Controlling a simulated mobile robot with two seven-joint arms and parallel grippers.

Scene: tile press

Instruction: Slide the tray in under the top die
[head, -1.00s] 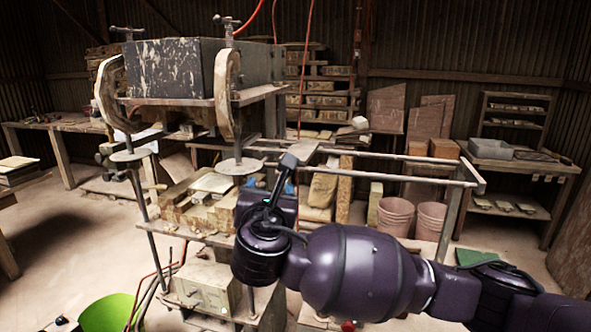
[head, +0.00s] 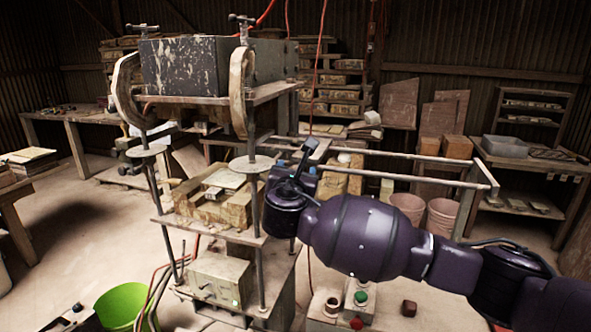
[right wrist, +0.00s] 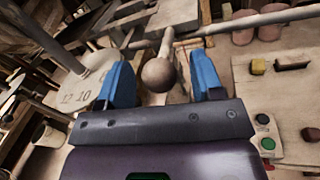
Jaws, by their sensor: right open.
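My right gripper (right wrist: 162,82) is open in the right wrist view, its two blue fingers on either side of a brown ball knob (right wrist: 160,74) on a short rod; I cannot tell whether they touch it. A pale flat plate (right wrist: 174,14), possibly the tray, lies beyond the rod. The press stands at left, with a dark speckled block (head: 205,65) above a plate (head: 215,101). Below, a worn wooden block (head: 212,207) carries a pale piece on top. The top die is not clearly distinguishable. My left gripper is out of view.
Rails (head: 410,157) extend right from the press. A round collar (head: 250,163) on a press post stands left of my right wrist; the wrist view shows a numbered disc (right wrist: 84,84). A button box (head: 360,300) sits low in front. Open floor lies at left.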

